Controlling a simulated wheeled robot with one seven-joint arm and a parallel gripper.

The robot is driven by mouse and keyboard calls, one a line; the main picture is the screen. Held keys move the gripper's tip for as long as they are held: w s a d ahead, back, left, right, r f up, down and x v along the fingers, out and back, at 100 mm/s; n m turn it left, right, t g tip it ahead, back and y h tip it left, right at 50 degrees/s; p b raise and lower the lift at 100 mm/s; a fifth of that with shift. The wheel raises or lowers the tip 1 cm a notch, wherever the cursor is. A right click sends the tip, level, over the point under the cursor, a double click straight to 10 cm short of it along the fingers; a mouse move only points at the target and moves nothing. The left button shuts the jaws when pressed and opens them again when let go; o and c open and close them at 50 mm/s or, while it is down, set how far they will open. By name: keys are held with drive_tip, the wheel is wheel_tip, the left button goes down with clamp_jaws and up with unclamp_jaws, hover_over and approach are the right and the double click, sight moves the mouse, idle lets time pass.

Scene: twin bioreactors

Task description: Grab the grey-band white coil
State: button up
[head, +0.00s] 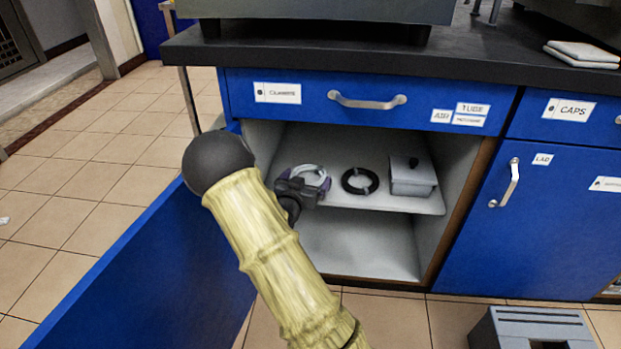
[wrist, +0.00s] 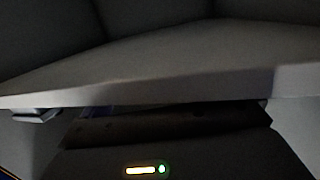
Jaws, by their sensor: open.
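A white coil (head: 311,172) lies on the cabinet's upper shelf, at the left of the things there. Purple parts show at its sides; I cannot tell if they belong to the coil or to my fingers. No grey band can be made out. My gripper (head: 304,182) is open, at the shelf's front edge, overlapping the coil's near side. In the wrist view the dark gripper body (wrist: 165,126) fills the lower middle. A pale slab edge (wrist: 180,80) crosses above it, and the fingertips and coil are hidden there.
On the shelf (head: 400,203), a black coil (head: 360,181) lies right of the white one, then a lidded grey box (head: 412,178). The open blue door (head: 130,270) stands left. A drawer (head: 365,98) is shut above. A grey object (head: 530,328) is on the floor.

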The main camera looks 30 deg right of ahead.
drive_tip(key=shift+w+d, duration=0.25)
drive_tip(key=shift+w, duration=0.3)
drive_tip(key=shift+s+a, duration=0.1)
drive_tip(key=shift+s, duration=0.1)
drive_tip(key=shift+s+d, duration=0.15)
drive_tip(key=shift+d, duration=0.05)
drive_tip(key=shift+a, duration=0.1)
drive_tip(key=c, duration=0.7)
wheel_tip(320, 180, up, 10)
drive_tip(key=p, duration=0.6)
